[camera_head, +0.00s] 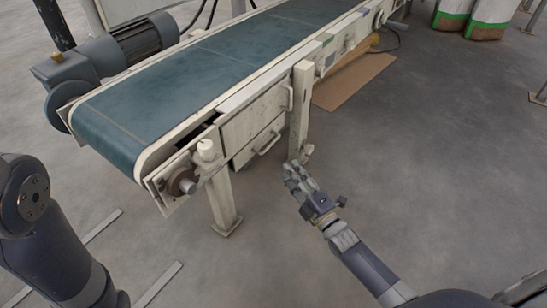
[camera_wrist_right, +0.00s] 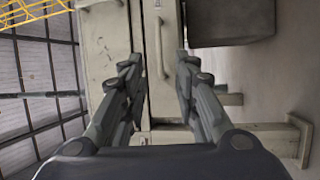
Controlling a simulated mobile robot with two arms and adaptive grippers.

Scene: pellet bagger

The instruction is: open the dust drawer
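The dust drawer (camera_head: 245,153) is a pale, worn metal front low under the conveyor, with a bar handle (camera_head: 268,144). In the right wrist view the drawer handle (camera_wrist_right: 161,48) shows between the fingertips, farther from the camera. The drawer looks shut. My right gripper (camera_head: 293,172) is open and empty, beside the conveyor leg and a little short of the handle; its two spread fingers also show in the right wrist view (camera_wrist_right: 160,62). My left arm shows at the lower left, but its gripper is out of view.
A cover panel (camera_head: 255,117) with its own handle (camera_head: 290,97) sits above the drawer. Conveyor legs (camera_head: 299,105) and (camera_head: 218,190) stand on both sides of the drawer. Cardboard (camera_head: 352,80) lies on the floor behind.

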